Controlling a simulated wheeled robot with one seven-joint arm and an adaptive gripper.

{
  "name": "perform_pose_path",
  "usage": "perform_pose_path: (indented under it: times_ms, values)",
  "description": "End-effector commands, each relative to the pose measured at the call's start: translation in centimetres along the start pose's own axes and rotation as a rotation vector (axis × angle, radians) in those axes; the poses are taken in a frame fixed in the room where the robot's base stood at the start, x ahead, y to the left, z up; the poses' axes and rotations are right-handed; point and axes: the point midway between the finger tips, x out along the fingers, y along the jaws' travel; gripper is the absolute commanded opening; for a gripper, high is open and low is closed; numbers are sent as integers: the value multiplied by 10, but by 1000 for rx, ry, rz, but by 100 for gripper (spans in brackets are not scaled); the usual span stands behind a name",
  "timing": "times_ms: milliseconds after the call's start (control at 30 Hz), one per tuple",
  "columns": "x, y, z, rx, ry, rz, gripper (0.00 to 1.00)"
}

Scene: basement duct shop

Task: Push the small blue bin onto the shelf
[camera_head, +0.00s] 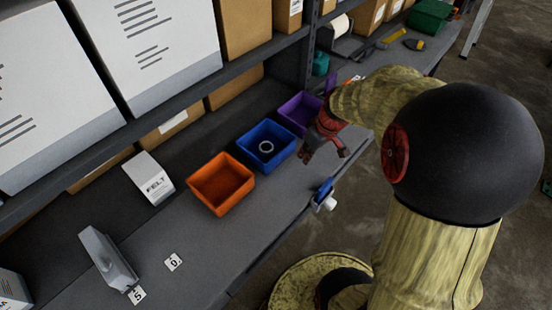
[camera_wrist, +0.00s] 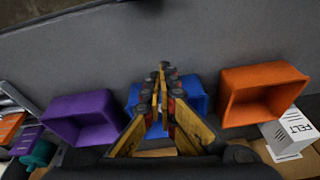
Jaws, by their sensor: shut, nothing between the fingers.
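The small blue bin (camera_head: 252,147) stands upright on the grey shelf surface (camera_head: 190,235), between an orange bin and a purple bin. A pale ring (camera_head: 266,147) lies inside it. My gripper (camera_head: 323,154) is shut and empty, to the right of the blue bin on its front side in the head view. In the wrist view my gripper (camera_wrist: 162,72) points past the blue bin (camera_wrist: 197,88), and its fingers hide the bin's middle. I cannot tell whether the fingers touch the bin.
The orange bin (camera_head: 221,184) is left of the blue bin; the purple bin (camera_head: 294,112) is partly behind my gripper. A blue-and-white item (camera_head: 323,194) sits at the front edge. A FELT box (camera_head: 148,178) stands left. An upper shelf (camera_head: 245,65) with boxes overhangs the back.

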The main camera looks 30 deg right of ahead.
Motion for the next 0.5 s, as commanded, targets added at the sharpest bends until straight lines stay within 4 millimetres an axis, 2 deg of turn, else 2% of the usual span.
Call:
perform_pose_path:
  times_ms: [267, 367, 500]
  values:
    - [2, 2, -3, -132, 10, 9, 0]
    - [11, 2, -3, -136, 9, 8, 0]
    - [34, 2, -2, -134, 7, 7, 0]
